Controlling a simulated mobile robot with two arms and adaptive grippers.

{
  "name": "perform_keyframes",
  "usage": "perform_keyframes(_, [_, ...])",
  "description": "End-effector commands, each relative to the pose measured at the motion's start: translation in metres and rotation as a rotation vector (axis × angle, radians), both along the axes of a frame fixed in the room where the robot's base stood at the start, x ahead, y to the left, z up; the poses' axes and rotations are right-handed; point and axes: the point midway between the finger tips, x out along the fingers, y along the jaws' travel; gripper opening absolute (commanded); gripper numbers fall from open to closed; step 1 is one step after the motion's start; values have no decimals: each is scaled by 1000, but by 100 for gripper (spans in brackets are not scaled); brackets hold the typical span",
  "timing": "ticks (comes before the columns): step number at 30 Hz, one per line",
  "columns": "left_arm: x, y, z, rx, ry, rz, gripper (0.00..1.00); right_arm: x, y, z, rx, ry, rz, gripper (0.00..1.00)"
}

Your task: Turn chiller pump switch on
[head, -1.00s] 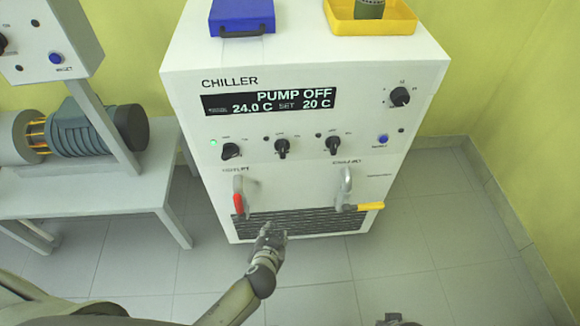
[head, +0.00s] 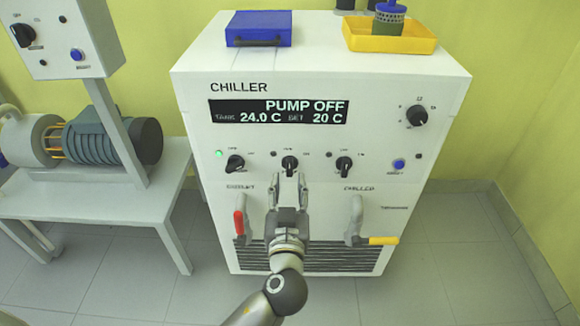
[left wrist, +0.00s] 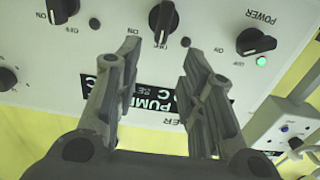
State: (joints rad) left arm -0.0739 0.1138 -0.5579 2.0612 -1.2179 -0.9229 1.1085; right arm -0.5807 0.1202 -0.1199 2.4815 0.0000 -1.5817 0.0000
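The white chiller (head: 325,95) has a display (head: 278,112) reading "PUMP OFF", 24.0 C and set 20 C. Below it is a row of black knobs: a left knob (head: 235,164) beside a lit green lamp, a middle knob (head: 290,164) and a right knob (head: 344,164). Their small labels are hard to read in the head view. My left gripper (head: 288,180) is open and empty just below the middle knob. In the left wrist view, its spread fingers (left wrist: 160,62) point toward the middle knob (left wrist: 163,20), apart from it. The power knob (left wrist: 256,42) is to the right there.
A red-handled valve (head: 240,222) and a yellow-handled valve (head: 382,240) flank my left arm on the chiller front. A blue case (head: 259,28) and yellow tray (head: 390,42) sit on top. A bench with a motor (head: 100,140) stands at left.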

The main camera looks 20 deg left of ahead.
Motion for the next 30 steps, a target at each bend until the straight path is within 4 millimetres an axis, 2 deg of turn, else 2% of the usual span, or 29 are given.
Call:
perform_keyframes(6, [40,11,1,3,-1,0,37,0,0,1,0,0,0,0])
perform_keyframes(12, [64,18,0,2,0,-1,37,0,0,1,0,0,0,0])
perform_keyframes(18, [72,21,0,1,1,-1,37,0,0,0,0,0,0,0])
perform_keyframes(25, [72,21,-1,1,1,-1,37,0,0,0,0,0,0,0])
perform_keyframes(30, [72,21,-1,1,1,-1,16,0,0,0,0,0,1,0])
